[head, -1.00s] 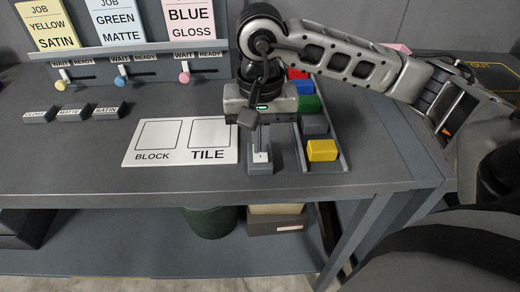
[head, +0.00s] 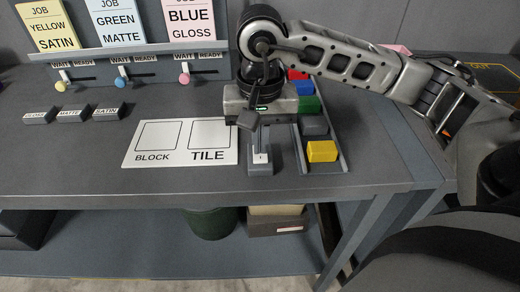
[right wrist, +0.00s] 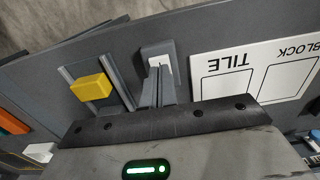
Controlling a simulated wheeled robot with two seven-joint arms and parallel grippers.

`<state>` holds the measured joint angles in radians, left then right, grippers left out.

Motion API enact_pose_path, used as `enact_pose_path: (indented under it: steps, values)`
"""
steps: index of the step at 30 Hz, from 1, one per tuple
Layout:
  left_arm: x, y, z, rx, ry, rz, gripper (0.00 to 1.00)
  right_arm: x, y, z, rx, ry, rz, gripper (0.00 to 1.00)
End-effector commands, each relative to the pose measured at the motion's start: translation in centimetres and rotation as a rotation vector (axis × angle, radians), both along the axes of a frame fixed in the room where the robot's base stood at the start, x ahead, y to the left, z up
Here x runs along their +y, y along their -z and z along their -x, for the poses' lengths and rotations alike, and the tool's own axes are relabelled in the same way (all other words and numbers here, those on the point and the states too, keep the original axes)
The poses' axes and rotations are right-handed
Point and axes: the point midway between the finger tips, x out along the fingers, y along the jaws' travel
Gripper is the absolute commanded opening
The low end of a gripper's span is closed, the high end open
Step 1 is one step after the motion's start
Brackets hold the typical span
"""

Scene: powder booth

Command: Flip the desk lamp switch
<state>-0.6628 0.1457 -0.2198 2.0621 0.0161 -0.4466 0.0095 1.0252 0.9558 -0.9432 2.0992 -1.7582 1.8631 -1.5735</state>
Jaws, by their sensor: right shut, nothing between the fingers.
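A small grey box with a white piece on top, which looks like a switch (head: 260,168), stands near the front edge of the bench, right of the white board. It also shows in the right wrist view (right wrist: 158,52). No desk lamp shows. My right gripper (head: 262,147) points down, its fingers shut and empty, with the tips right at the white piece. In the right wrist view the fingertips (right wrist: 157,77) overlap the box's near side. I cannot tell whether they touch it. The fingers partly hide the white piece. My left gripper is not in view.
A white board (head: 181,142) marked BLOCK and TILE lies left of the switch. A tray with a yellow block (head: 322,151) and several other coloured blocks is close on the right. Labelled grey blocks (head: 73,114) and a panel with sliders (head: 122,78) are further left.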

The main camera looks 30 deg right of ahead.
Motion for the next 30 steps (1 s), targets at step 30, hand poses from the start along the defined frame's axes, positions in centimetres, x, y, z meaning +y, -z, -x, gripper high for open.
enact_pose_path:
  steps: [30]
  values:
    - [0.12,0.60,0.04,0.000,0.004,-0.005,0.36,-0.01,0.55,0.00,0.000,0.000,0.000,0.00]
